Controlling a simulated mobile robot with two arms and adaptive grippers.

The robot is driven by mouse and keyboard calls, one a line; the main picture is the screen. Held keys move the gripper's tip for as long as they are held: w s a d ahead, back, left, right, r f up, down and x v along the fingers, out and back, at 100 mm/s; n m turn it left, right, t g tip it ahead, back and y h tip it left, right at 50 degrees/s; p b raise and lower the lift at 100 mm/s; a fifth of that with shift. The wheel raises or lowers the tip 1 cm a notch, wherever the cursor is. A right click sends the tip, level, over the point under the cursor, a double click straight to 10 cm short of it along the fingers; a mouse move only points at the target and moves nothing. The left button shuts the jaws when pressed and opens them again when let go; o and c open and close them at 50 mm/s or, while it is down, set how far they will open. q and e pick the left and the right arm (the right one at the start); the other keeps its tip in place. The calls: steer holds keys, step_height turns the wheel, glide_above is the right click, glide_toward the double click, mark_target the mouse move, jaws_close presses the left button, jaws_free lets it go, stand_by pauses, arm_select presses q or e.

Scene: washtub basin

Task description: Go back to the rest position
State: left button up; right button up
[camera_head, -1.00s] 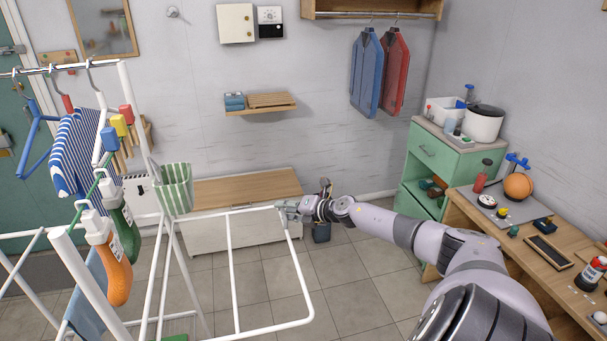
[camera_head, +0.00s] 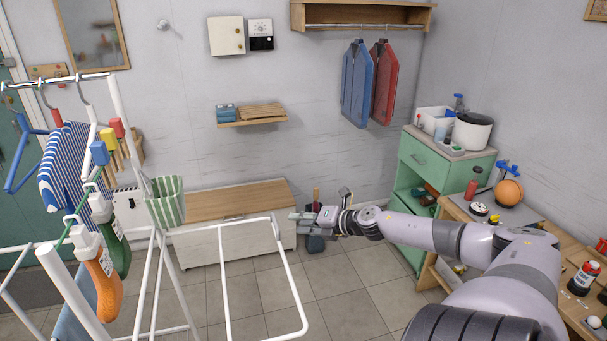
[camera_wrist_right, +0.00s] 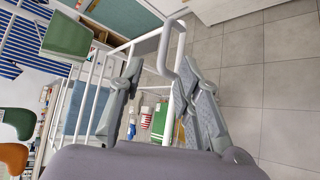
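My right gripper (camera_head: 298,216) is at the end of my extended right arm, just right of the white drying rack's (camera_head: 240,224) top corner, with a small gap in the head view. In the right wrist view its two fingers (camera_wrist_right: 160,85) are spread apart. Rack bars show behind and between them, and nothing is held. My left gripper is not in view.
A low bench (camera_head: 240,200) stands by the back wall. A green cabinet (camera_head: 420,155) and a wooden table (camera_head: 455,215) stand at the right. Tiled floor is free in the middle.

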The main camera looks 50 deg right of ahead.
steer(key=shift+s+r, duration=0.15)
steer(key=shift+s, duration=0.1)
stand_by(0.6)
steer(key=s+d+f+m+g+h+b, duration=0.1)
steer(key=s+d+f+m+h, duration=0.25)
steer(key=f, duration=0.65)
steer(key=s+d+f+m+g+h+b, duration=0.1)
steer(key=s+d+f+m, duration=0.2)
steer(key=s+f+m, duration=0.5)
steer(key=s+a+f+m+g+b, duration=0.15)
steer(key=s+f, duration=0.25)
steer(key=f, duration=0.5)
steer(key=s+a+f+m+g, duration=0.1)
steer(key=s+a+f, duration=0.3)
steer(key=f, duration=0.5)
steer(key=s+a+f+m+g+b, duration=0.2)
steer(key=s+a+f+m+g, duration=0.25)
steer(key=s+a+f, duration=1.05)
steer(key=s+a+f+m+g+y, duration=0.1)
steer(key=s+a+f, duration=0.2)
steer(key=a, duration=0.3)
steer(key=s+a+f+m+g+y, duration=0.1)
steer(key=s+a+f, duration=0.2)
steer(key=a, duration=0.3)
steer(key=s+a+f+m+g+y+b, duration=0.1)
steer(key=s+a+f, duration=0.1)
steer(key=a, duration=0.5)
steer(key=shift+s+f, duration=0.4)
steer(key=shift+f, duration=0.3)
